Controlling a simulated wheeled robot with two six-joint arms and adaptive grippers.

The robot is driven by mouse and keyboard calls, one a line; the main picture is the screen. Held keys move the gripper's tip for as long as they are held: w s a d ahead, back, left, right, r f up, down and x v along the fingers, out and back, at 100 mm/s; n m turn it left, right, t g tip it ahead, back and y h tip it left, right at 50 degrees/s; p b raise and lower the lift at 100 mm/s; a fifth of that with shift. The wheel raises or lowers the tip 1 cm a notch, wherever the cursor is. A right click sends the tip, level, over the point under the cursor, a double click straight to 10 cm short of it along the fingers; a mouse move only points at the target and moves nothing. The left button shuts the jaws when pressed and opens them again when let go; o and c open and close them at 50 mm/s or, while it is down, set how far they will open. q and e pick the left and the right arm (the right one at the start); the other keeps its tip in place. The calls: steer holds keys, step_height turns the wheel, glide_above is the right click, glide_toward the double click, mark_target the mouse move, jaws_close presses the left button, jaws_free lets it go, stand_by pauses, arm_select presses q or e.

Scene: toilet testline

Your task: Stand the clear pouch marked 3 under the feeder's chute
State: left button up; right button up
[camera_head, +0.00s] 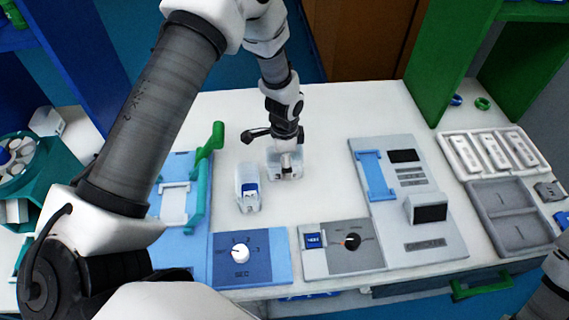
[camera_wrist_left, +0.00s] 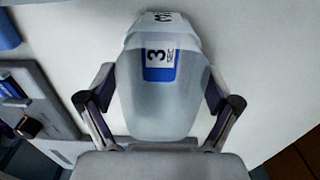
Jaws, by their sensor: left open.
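The clear pouch marked 3 (camera_wrist_left: 155,105) has a blue-and-white "3 SEC" label and fills the middle of the left wrist view. In the head view it shows as a pale shape (camera_head: 286,173) on the white table, partly hidden by my gripper. My left gripper (camera_head: 285,157) is open over it, one finger on each side; I cannot tell whether they touch it. A grey machine (camera_head: 425,222) stands to the right, with a blue bracket and a white block with a dark face (camera_head: 427,208). I cannot tell which part is the chute. My right gripper is out of view.
A second pale pouch with a blue label (camera_head: 247,188) stands just left of my gripper. A blue device with a green handle (camera_head: 205,155) is further left. Two dial panels (camera_head: 262,268) (camera_head: 372,257) line the front. The table between pouch and grey machine is clear.

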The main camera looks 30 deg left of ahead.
arm_select(q)
steer(key=shift+f, duration=0.2)
steer(key=c, duration=1.1)
step_height(320, 180, up, 10)
steer(key=shift+r+b, duration=0.1)
steer(key=shift+b, duration=0.8)
steer(key=shift+s+f, duration=0.1)
steer(key=shift+f, duration=0.1)
steer(key=d+f+n, duration=0.1)
steer(key=d+n, duration=0.1)
steer(key=n, duration=0.1)
steer(key=d+f+n, duration=0.2)
steer(key=d+n, duration=0.1)
steer(key=n, duration=0.1)
steer(key=d+f+n, duration=0.1)
steer(key=d+n, duration=0.2)
steer(key=shift+s+d+f+n, duration=0.1)
steer(key=shift+d+f+n, duration=0.2)
steer(key=shift+f, duration=0.1)
